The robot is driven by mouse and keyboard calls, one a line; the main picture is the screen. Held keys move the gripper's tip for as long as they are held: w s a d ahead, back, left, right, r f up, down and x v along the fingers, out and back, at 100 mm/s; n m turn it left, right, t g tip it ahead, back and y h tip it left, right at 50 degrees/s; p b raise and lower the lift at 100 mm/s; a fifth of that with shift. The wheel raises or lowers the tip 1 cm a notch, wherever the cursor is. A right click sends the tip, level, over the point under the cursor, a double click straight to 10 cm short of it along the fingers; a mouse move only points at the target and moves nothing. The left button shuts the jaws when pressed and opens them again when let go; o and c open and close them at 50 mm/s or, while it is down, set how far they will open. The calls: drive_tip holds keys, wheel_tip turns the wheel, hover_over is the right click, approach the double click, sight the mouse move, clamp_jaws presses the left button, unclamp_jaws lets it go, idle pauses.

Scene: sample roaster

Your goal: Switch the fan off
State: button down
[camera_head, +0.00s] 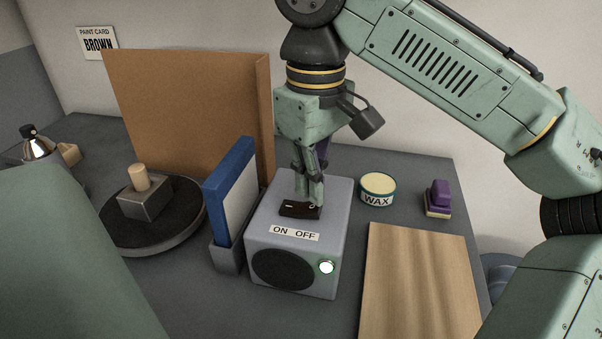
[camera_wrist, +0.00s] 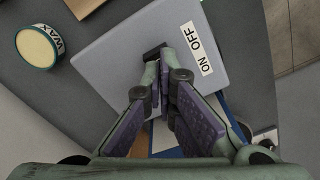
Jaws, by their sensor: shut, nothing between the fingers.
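The fan (camera_head: 297,260) is a grey box with a dark round grille on its front and a lit green-white lamp (camera_head: 327,267) at the lower right. A white label on its top edge reads ON at left and OFF at right. A dark rocker switch (camera_head: 300,209) sits on top behind the label. My gripper (camera_head: 312,203) is shut and empty, pointing down, with its fingertips at the right, OFF-side part of the switch. In the wrist view the fingertips (camera_wrist: 163,92) hide most of the switch (camera_wrist: 154,52); I cannot tell whether they press on it.
A blue-edged panel (camera_head: 231,190) stands in a holder left of the fan. A turntable (camera_head: 150,222) with a block is further left. A wax tin (camera_head: 378,187), a purple-handled tool (camera_head: 437,197) and a wooden board (camera_head: 420,280) lie right. A brown board (camera_head: 190,110) stands behind.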

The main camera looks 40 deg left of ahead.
sight(311, 207)
drive_tip(key=shift+f+b, duration=0.6)
drive_tip(key=shift+f, duration=0.7)
idle(0.7)
wheel_tip(311, 207, up, 7)
drive_tip(key=p, duration=0.8)
drive_tip(key=shift+r, duration=0.1)
drive_tip(key=shift+s, duration=0.1)
idle(0.5)
